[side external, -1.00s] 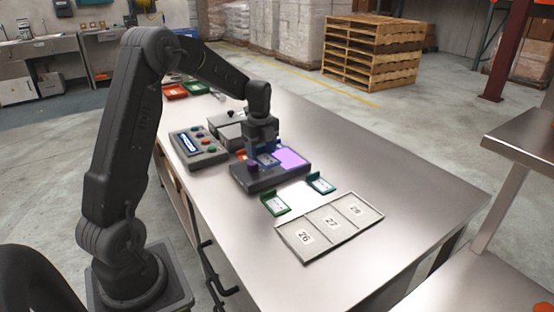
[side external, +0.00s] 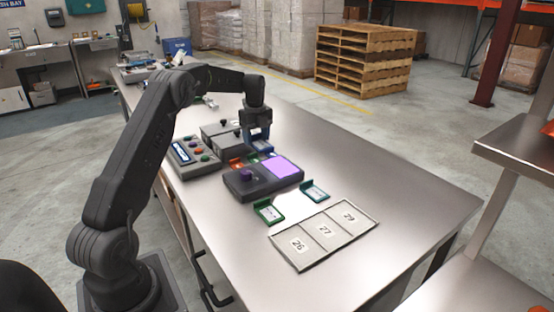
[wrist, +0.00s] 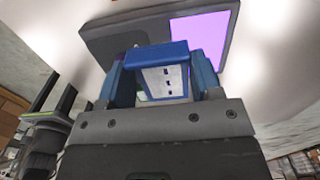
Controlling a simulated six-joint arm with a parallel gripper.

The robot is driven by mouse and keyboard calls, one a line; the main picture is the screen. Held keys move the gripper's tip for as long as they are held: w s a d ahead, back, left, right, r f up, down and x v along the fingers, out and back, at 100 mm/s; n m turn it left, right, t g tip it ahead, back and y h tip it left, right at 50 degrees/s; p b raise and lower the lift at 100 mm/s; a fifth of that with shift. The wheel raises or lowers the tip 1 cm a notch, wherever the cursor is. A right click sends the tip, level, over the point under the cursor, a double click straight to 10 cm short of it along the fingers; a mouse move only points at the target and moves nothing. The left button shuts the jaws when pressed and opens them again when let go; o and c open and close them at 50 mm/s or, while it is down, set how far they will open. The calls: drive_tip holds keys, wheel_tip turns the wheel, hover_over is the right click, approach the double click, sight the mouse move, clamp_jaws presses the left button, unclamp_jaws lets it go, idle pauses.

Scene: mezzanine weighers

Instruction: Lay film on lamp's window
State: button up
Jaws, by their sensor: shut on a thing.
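The lamp (side external: 240,189) is a dark flat box with a round knob and a glowing violet window (side external: 285,168), on the metal bench. In the wrist view the lamp (wrist: 115,43) lies beyond my gripper, with its window (wrist: 202,38) at upper right. My gripper (side external: 259,143) is shut on a blue-handled film (wrist: 157,56) with a pale marked face. It holds the film just behind the lamp, apart from the window. Whether the film touches anything beneath is hidden. A green film (side external: 268,212) and a teal film (side external: 314,192) lie in front of the lamp.
A grey tray (side external: 274,240) with sections marked 26, 27 and 29 lies in front. A button console (side external: 196,165) and a grey box (side external: 213,143) stand left of and behind the lamp. An orange-handled item (side external: 237,163) lies behind it. The bench's right side is clear.

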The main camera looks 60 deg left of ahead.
hover_over(276, 163)
wheel_tip(276, 163, down, 4)
drive_tip(key=shift+r, duration=0.1)
drive_tip(key=shift+d+f, duration=0.1)
drive_tip(key=shift+f, duration=1.95)
drive_tip(key=shift+f, duration=0.2)
drive_tip(key=o, duration=0.9)
